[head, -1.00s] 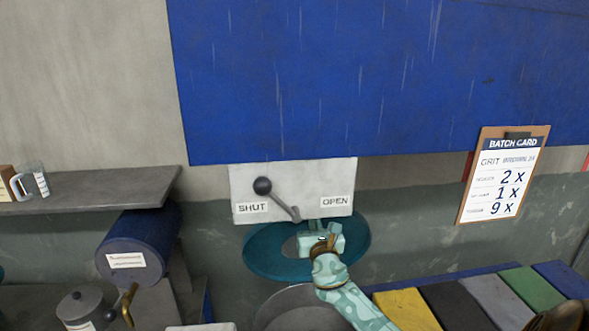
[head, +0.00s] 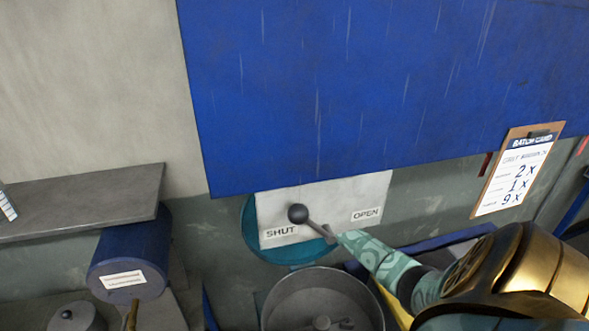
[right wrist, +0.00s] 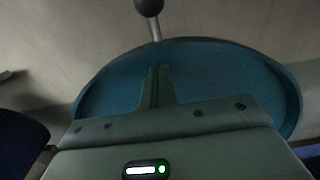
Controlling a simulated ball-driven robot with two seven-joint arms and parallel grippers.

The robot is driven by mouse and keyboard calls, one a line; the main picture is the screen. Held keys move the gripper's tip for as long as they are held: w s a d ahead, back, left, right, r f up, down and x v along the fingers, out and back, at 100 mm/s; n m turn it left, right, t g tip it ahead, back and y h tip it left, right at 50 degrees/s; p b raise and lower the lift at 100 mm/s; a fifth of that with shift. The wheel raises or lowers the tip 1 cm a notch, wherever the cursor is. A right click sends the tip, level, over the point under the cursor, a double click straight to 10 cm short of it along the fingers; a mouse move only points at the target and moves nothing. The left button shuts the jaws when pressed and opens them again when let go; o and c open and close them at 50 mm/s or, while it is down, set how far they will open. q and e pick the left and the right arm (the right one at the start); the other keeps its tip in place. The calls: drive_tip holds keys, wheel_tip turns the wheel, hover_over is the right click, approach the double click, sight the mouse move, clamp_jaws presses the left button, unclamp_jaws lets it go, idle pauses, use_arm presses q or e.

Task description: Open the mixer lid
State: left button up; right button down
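A pale panel (head: 350,192) on the wall has a lever (head: 312,222) with a dark ball knob (head: 298,213). The knob leans toward the SHUT label (head: 281,231), away from the OPEN label (head: 367,213). A teal disc (head: 252,228) is partly hidden behind the panel. My right arm reaches in from the right, its far end near the lever's base; its gripper is hidden in the head view. In the right wrist view my right gripper (right wrist: 158,72) has its fingers together, with the teal disc (right wrist: 225,75) behind and the lever (right wrist: 155,28) beyond. My left gripper is out of view.
A large blue surface (head: 370,80) hangs above the panel. A grey round vessel (head: 290,282) stands below it. A blue cylinder (head: 135,248) and a shelf (head: 80,200) are at left. A batch card (head: 512,175) hangs at right.

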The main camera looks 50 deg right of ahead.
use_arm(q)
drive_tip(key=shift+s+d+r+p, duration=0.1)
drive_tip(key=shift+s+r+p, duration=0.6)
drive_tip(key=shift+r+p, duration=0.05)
use_arm(e)
drive_tip(key=v, duration=0.9)
drive_tip(key=shift+s, duration=0.45)
drive_tip(key=shift+d+r, duration=0.1)
